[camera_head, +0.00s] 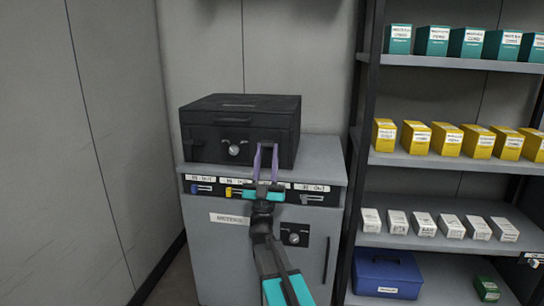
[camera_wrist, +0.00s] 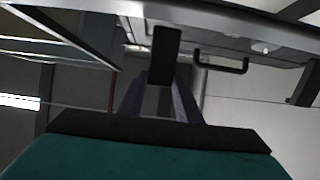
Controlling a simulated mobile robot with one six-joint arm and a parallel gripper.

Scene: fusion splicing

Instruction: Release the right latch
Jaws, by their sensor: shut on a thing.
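A black case (camera_head: 215,117) with a closed lid stands on top of a grey cabinet (camera_head: 215,255). A round silver knob (camera_head: 234,150) sits at the middle of its front, and a small latch (camera_head: 198,142) is to its left. My gripper (camera_head: 266,147) reaches up to the right part of the case's front, its purple fingers covering the right latch there. In the wrist view, a dark block, which looks like the right latch (camera_wrist: 164,55), lies between the fingertips of my gripper (camera_wrist: 160,85). The latch's exact position is hard to tell.
Below the case is a row of labelled switches (camera_head: 240,191); my arm covers part of it. The cabinet door has a dark lock plate (camera_head: 294,235). A shelf rack (camera_head: 455,160) with several small boxes stands close on the right. A wall (camera_head: 90,150) is at the left.

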